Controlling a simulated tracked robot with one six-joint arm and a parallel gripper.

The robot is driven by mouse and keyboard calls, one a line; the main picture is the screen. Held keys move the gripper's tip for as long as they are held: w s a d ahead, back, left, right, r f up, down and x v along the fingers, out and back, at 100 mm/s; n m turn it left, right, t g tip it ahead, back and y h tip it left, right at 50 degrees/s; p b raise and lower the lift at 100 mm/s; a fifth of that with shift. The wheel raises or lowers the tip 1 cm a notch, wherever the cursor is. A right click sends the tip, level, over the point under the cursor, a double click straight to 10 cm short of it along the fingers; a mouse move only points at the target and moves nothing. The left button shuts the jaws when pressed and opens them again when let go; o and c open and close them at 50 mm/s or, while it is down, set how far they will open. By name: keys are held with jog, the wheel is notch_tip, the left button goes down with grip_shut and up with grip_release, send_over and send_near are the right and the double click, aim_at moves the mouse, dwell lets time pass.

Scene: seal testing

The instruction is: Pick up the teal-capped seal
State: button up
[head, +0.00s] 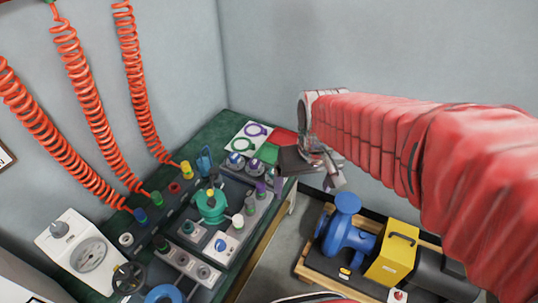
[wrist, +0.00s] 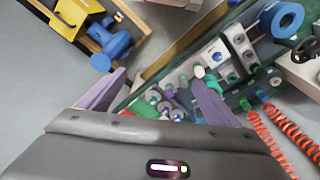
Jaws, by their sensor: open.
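My gripper (head: 306,190) is open and empty, above the far right end of the green bench. In the wrist view its two purple fingers (wrist: 160,82) stand wide apart, with the bench fittings beyond them. Small capped pieces stand in a grey rack (head: 265,206) on the bench, some with purple or green tops. A teal-topped piece (head: 187,227) sits on a pale block left of the green pump body (head: 210,205). The pieces are too small to tell for sure which is the teal-capped seal. My gripper touches none of them.
Orange coiled hoses (head: 80,100) hang at the left over the bench. A white gauge unit (head: 82,258) stands at the near left. A blue pump (head: 343,232) and a yellow box (head: 393,258) sit on a pallet right of the bench. Coloured mats (head: 250,136) lie at the far end.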

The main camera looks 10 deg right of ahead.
jog(key=w+f+g, duration=0.2)
jog(key=w+f, duration=1.9)
jog(key=w, duration=0.3)
jog(key=w+r+t, duration=0.1)
jog(key=w+t, duration=0.1)
jog(key=w, duration=0.5)
jog(key=shift+a+n, duration=0.15)
jog(key=shift+n, duration=0.25)
jog(key=shift+w+f, duration=0.2)
jog(key=shift+f, duration=1.2)
jog(key=shift+w+f, duration=0.15)
jog(key=shift+f, duration=1.3)
jog(key=shift+w+f, duration=0.2)
jog(key=shift+f, duration=1.2)
jog(key=shift+w+f, duration=0.2)
jog(key=shift+f, duration=1.1)
jog(key=shift+w+f, duration=0.2)
jog(key=shift+f, duration=1.05)
